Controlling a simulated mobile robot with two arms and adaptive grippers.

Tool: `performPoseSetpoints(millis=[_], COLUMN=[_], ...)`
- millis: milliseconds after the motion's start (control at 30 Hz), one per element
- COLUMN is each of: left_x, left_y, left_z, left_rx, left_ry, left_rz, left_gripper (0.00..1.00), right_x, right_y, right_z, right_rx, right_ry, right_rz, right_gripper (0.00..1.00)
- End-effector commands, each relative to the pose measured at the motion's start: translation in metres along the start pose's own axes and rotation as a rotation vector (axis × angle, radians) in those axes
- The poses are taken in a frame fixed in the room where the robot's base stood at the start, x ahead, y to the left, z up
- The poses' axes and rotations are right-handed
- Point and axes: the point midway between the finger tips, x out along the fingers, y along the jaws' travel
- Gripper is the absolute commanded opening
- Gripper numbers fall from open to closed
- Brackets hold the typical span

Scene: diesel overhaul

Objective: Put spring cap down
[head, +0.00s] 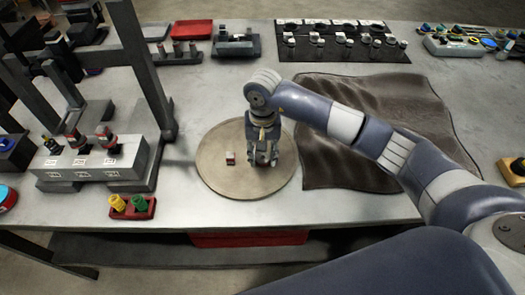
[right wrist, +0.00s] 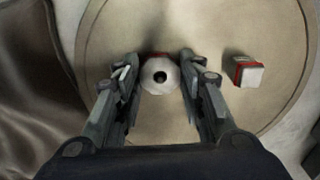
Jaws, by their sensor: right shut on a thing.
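In the head view my right gripper (head: 262,160) points down over the round tan disc (head: 221,178) on the bench; the fingers hide the cap there. I cannot tell whether the cap touches the disc. A bit of red shows behind the cap in the wrist view. My left gripper is not in view.
A small red-and-white block (head: 230,158) lies on the disc, left of the gripper. A crumpled dark cloth (head: 345,160) lies to the right. A grey labelled block (head: 90,163) and a red holder with yellow and green pieces (head: 132,207) stand left. The disc's front part is clear.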

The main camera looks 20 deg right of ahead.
Motion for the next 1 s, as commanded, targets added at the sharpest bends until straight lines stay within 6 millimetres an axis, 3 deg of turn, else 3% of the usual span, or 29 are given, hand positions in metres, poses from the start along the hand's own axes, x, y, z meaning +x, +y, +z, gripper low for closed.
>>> performPoseSetpoints(millis=[233,267,333,367,833,1000], left_x=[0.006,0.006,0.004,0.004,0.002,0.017], left_y=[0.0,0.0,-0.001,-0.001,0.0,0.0], left_z=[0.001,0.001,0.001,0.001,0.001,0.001], left_rx=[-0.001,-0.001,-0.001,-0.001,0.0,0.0], left_ry=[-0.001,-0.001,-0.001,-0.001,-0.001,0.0], left_rz=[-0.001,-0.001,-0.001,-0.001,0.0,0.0], left_gripper=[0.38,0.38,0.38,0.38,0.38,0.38], right_x=[0.004,0.004,0.003,0.003,-0.004,-0.034], right_y=[0.0,0.0,0.0,0.0,-0.001,-0.001], right_z=[0.0,0.0,0.001,0.001,-0.001,-0.002], right_rx=[-0.001,-0.001,-0.001,-0.001,0.0,-0.001], right_ry=[0.0,0.0,-0.001,-0.001,0.002,0.006], right_rz=[0.0,0.0,0.0,0.0,-0.001,-0.002], right_gripper=[0.12,0.39,0.54,0.56,0.56,0.56])
